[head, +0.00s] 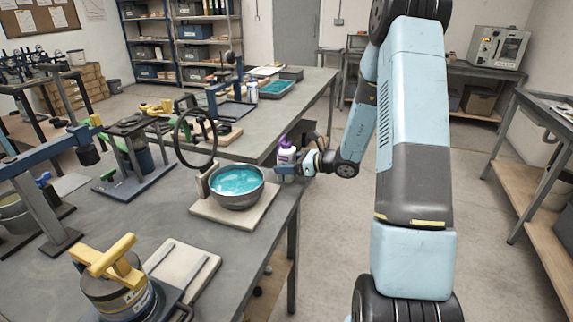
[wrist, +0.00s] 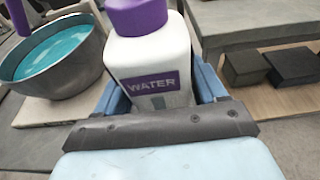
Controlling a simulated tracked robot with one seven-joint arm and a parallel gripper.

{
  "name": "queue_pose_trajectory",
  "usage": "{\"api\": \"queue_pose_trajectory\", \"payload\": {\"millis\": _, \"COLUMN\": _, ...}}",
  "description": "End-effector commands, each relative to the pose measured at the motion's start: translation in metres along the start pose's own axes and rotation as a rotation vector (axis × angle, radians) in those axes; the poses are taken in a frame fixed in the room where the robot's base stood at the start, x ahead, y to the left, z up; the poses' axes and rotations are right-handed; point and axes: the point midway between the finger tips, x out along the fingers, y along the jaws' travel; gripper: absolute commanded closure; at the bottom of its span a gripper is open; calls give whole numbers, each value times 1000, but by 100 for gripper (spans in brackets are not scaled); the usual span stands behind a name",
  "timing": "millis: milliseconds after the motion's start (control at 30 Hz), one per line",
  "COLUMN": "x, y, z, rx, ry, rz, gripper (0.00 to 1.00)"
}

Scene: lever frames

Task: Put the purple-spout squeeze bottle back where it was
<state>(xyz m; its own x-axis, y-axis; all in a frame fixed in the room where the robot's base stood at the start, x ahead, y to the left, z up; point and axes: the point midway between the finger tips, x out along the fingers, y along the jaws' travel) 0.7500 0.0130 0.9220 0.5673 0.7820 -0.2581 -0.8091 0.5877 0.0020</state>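The squeeze bottle (wrist: 150,60) is white with a purple cap and a purple label reading WATER. It is upright between the blue fingers of my gripper (wrist: 160,88) in the wrist view, and its lower part is hidden by the gripper. In the head view the bottle (head: 286,156) is small, held by my gripper (head: 285,170) at the right edge of the bench, just behind and right of a metal bowl (head: 238,196) of teal liquid. The bowl also shows at left in the wrist view (wrist: 62,88). I cannot tell whether the bottle touches the bench.
The bowl sits on a pale board (head: 212,216) beside a ring stand (head: 180,135). A yellow-handled device (head: 118,285) and a pale slab (head: 182,268) are at the front. Lever frames fill the left side.

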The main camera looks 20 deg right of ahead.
Motion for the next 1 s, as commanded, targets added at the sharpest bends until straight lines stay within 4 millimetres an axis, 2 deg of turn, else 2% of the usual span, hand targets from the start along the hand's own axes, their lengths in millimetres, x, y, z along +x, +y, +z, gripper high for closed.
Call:
{"api": "queue_pose_trajectory", "payload": {"millis": 33, "x": 0, "y": 0, "z": 0, "rx": 0, "ry": 0, "rz": 0, "gripper": 24}}
{"api": "queue_pose_trajectory", "payload": {"millis": 200, "x": 0, "y": 0, "z": 0, "rx": 0, "ry": 0, "rz": 0, "gripper": 10}}
{"api": "queue_pose_trajectory", "payload": {"millis": 467, "x": 0, "y": 0, "z": 2, "rx": -1, "ry": 0, "rz": 0, "gripper": 10}}
{"api": "queue_pose_trajectory", "payload": {"millis": 567, "x": -7, "y": -1, "z": 2, "rx": 0, "ry": 0, "rz": -2, "gripper": 10}}
{"api": "queue_pose_trajectory", "payload": {"millis": 667, "x": -21, "y": -1, "z": 2, "rx": -1, "ry": -1, "rz": -2, "gripper": 10}}
{"api": "queue_pose_trajectory", "payload": {"millis": 1000, "x": -86, "y": -1, "z": 2, "rx": -1, "ry": 0, "rz": -3, "gripper": 10}}
